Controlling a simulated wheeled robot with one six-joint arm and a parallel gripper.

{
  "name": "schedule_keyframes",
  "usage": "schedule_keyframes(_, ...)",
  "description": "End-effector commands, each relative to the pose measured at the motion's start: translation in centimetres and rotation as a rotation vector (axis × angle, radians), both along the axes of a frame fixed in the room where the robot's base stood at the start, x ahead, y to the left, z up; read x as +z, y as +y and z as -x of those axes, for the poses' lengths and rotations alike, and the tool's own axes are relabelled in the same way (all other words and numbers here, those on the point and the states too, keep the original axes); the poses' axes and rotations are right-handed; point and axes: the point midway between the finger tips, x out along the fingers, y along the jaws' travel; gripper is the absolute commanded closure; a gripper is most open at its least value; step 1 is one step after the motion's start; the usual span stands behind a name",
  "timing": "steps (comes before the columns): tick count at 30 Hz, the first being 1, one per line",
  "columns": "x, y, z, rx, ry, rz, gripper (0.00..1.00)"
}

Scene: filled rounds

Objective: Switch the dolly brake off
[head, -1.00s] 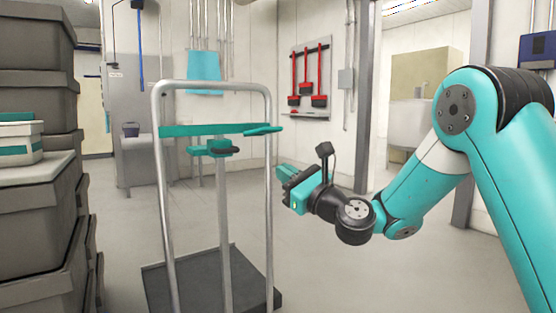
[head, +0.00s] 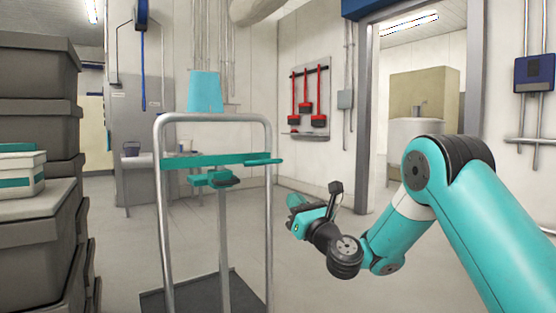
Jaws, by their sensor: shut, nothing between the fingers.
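The dolly has a silver tube frame (head: 269,200) standing upright left of the picture's middle, above a dark deck (head: 185,303). A teal crossbar (head: 210,160) spans the frame, with a short teal lever (head: 263,161) sticking out at its right end. Below the bar, a teal block with a dark tip (head: 213,178) sits at the top of a centre post. I cannot tell from its look which part sets the brake or its state. My gripper (head: 294,206) is shut and empty, right of the frame and lower than the lever, apart from both.
Grey stacked boxes (head: 40,110) fill the left edge, with a white and teal box (head: 22,172) on them. Red brushes (head: 305,105) hang on the back wall beside a doorway. The floor around my gripper is clear.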

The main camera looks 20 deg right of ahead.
Motion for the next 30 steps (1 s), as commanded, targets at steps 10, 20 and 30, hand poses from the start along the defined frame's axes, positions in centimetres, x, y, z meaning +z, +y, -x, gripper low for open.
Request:
schedule_keyframes(10,2.1,1.0,-3.0,0.001,0.002,0.0,1.0)
schedule_keyframes(20,3.0,1.7,-5.0,0.002,0.003,0.0,1.0)
schedule_keyframes(30,4.9,2.1,-6.3,0.001,0.001,0.001,1.0)
